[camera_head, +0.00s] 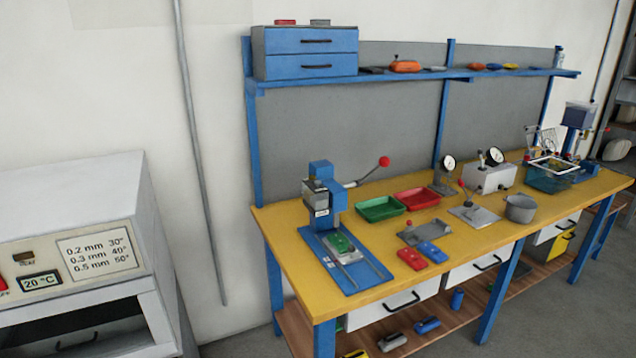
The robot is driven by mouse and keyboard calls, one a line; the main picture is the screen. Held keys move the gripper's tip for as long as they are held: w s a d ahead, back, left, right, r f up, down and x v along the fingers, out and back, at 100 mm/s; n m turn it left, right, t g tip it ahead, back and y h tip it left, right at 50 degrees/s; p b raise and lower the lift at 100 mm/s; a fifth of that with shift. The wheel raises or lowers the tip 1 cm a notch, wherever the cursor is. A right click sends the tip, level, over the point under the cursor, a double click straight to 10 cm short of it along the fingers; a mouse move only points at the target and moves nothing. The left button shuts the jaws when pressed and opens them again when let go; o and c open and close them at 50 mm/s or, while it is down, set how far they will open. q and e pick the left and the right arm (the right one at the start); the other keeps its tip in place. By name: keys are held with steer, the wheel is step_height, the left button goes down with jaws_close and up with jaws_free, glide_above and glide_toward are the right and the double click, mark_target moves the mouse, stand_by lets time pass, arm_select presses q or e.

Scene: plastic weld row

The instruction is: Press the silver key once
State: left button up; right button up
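A white machine (75,205) with a cream front panel stands at the left. Its panel has a small dark brownish key or switch (24,257), a display reading 20 °C (40,283) and part of a red button (3,284) at the picture's edge. I cannot tell whether the small brownish part is the silver key; no plainly silver key shows on the panel. Neither of my grippers is in view.
A printed card (97,253) lists 0.2 mm 30°, 0.3 mm 40°, 0.5 mm 50°. To the right, a yellow-topped bench (300,240) carries a blue press (325,195), a green tray (380,209) and a red tray (418,199). Floor shows between machine and bench.

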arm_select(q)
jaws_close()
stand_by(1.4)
